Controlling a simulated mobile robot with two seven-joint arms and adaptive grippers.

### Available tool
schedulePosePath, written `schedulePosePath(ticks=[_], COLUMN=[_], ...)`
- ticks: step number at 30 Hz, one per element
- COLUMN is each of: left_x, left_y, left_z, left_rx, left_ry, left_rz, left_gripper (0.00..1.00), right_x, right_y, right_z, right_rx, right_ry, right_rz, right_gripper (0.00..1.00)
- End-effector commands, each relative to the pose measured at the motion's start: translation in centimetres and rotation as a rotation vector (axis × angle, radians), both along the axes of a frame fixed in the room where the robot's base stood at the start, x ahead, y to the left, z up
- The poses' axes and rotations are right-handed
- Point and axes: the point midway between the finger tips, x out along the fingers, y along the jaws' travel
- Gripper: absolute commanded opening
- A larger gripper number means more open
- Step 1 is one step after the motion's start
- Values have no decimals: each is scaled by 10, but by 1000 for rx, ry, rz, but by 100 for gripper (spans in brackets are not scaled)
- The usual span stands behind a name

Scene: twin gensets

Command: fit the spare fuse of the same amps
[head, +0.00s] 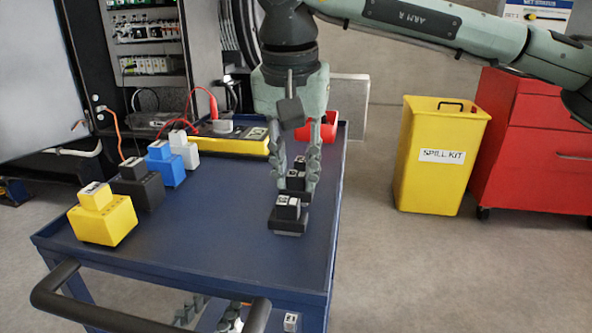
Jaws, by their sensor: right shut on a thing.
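My right gripper (297,186) points straight down over the right part of the blue cart top, its fingers closed around a small black block (296,181) with a pale label. I take this block for a fuse; the fingers partly hide it, and I cannot tell if it is clear of the surface. In front of it a similar black block (288,208) stands on a dark base, and another dark piece (299,162) shows behind. On the left stand larger blocks with labelled tops: yellow (105,222), black (140,188), blue (166,169) and white (186,154). The labels are too small to read.
The cart top (220,235) is bare between the two groups. A yellow meter (225,145) with red leads and a red object (328,128) lie at its back. An open electrical cabinet (148,60) stands behind. A yellow spill kit bin (437,160) and red cabinet (535,150) stand right.

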Motion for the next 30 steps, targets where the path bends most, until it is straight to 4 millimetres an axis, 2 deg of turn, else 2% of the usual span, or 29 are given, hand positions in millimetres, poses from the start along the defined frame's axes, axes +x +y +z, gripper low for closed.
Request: schedulePosePath(ticks=[22,30], left_x=[0,0], left_y=[0,0], left_z=[21,43], left_rx=[1,0], left_ry=[0,-3], left_rz=[0,1], left_gripper=[35,35], right_x=[0,0], right_y=[0,0], right_z=[28,53], right_rx=[0,0], right_ry=[0,0], right_rz=[0,0], right_gripper=[0,0])
